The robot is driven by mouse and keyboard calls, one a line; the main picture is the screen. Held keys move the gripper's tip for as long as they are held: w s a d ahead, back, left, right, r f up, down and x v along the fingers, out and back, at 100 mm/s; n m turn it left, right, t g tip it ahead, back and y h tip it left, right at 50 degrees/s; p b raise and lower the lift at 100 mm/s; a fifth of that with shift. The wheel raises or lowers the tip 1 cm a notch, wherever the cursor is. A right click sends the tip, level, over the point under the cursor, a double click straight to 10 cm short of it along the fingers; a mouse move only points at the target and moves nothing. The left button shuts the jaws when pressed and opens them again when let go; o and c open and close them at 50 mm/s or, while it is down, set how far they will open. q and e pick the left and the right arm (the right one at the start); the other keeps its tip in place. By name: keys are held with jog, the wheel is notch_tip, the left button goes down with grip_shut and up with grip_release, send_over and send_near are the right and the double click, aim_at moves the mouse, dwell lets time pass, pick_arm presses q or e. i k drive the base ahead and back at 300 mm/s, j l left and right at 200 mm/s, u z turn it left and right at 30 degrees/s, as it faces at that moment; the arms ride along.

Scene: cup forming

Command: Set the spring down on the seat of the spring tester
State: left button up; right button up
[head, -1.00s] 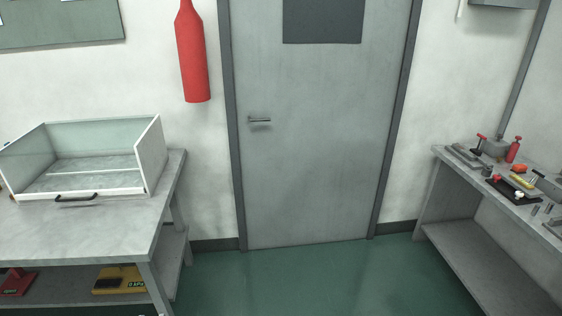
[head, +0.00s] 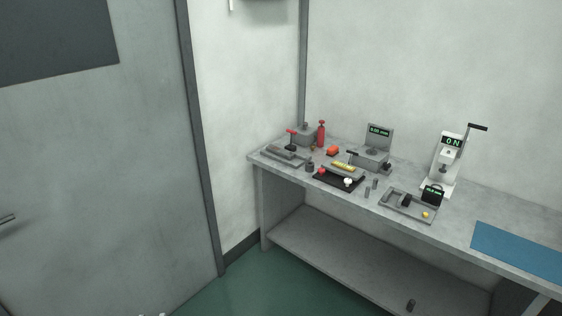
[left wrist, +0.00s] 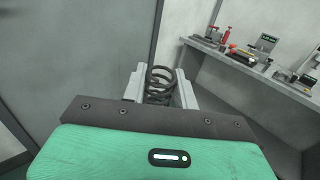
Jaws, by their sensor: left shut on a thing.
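In the left wrist view my left gripper (left wrist: 160,88) is shut on a dark coil spring (left wrist: 159,78), which stands between its two pale fingers. In the head view the spring tester (head: 447,158) is a white stand with a lever and a display reading "0 N". It is on the right part of the bench, well away from my gripper. Its seat is too small to make out clearly.
The grey bench (head: 405,220) carries several tools, a black tray (head: 338,180), a grey tray (head: 408,205) and a blue mat (head: 520,250). A low shelf (head: 370,270) runs beneath it. A grey door (head: 110,160) is on the left. Green floor (head: 235,292) lies open before the bench.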

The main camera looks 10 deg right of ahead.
aim_at(437, 188)
jog(key=i+l+z, duration=0.2)
jog(key=z, duration=0.2)
jog(key=i+z, duration=1)
jog(key=z, duration=0.15)
jog(key=i+l+u, duration=0.25)
jog(key=i+l, duration=0.65)
jog(key=i+l+u, duration=0.1)
jog(key=i+l, duration=0.2)
jog(key=i, duration=0.15)
